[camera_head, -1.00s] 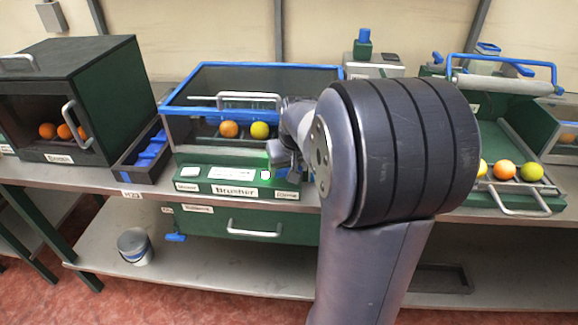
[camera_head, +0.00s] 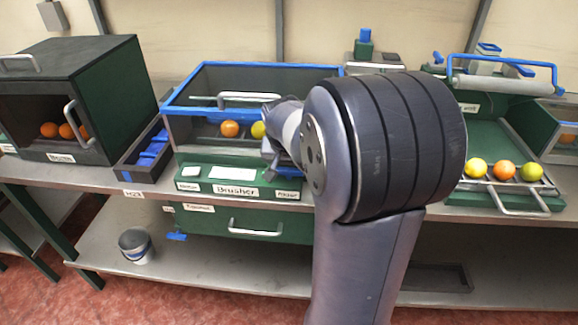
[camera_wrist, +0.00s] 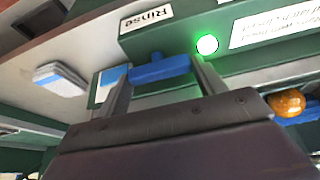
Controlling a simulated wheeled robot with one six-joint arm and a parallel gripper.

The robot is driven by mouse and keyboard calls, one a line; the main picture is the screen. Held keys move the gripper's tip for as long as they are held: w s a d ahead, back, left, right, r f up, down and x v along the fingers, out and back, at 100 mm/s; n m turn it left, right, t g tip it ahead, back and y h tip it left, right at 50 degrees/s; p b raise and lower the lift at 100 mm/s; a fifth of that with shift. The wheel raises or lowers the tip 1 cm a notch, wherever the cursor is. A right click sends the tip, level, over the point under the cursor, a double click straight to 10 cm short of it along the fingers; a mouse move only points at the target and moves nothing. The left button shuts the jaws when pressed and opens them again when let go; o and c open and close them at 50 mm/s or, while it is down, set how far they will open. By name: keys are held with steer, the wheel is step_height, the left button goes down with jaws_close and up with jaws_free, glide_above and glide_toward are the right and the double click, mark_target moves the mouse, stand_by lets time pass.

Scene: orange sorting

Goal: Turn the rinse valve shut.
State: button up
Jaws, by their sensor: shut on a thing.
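The rinse valve's blue handle (camera_wrist: 158,71) shows in the wrist view, under the Rinse label (camera_wrist: 146,20) on the green brusher panel. My gripper (camera_wrist: 161,76) is shut on this handle, with one finger at each end of it. A round lamp (camera_wrist: 207,44) glows green beside the right finger. In the camera_head view my gripper (camera_head: 281,160) is at the right end of the brusher front (camera_head: 232,181), and my arm hides most of the valve. How far the valve is turned I cannot tell.
The brusher's glass box (camera_head: 200,122) with oranges is just behind my gripper. A dark box (camera_head: 120,100) stands at the left. A green tray (camera_head: 500,145) with fruit lies at the right. A bucket (camera_head: 136,245) stands on the lower shelf.

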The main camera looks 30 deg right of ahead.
steer(key=o, duration=1)
steer(key=p+v, duration=0.1)
steer(key=v, duration=0.9)
steer(key=shift+s+a+r, duration=0.1)
steer(key=shift+s+r, duration=0.05)
steer(key=shift+r, duration=0.2)
steer(key=b+x, duration=0.1)
steer(key=x, duration=1)
steer(key=shift+n, duration=0.6)
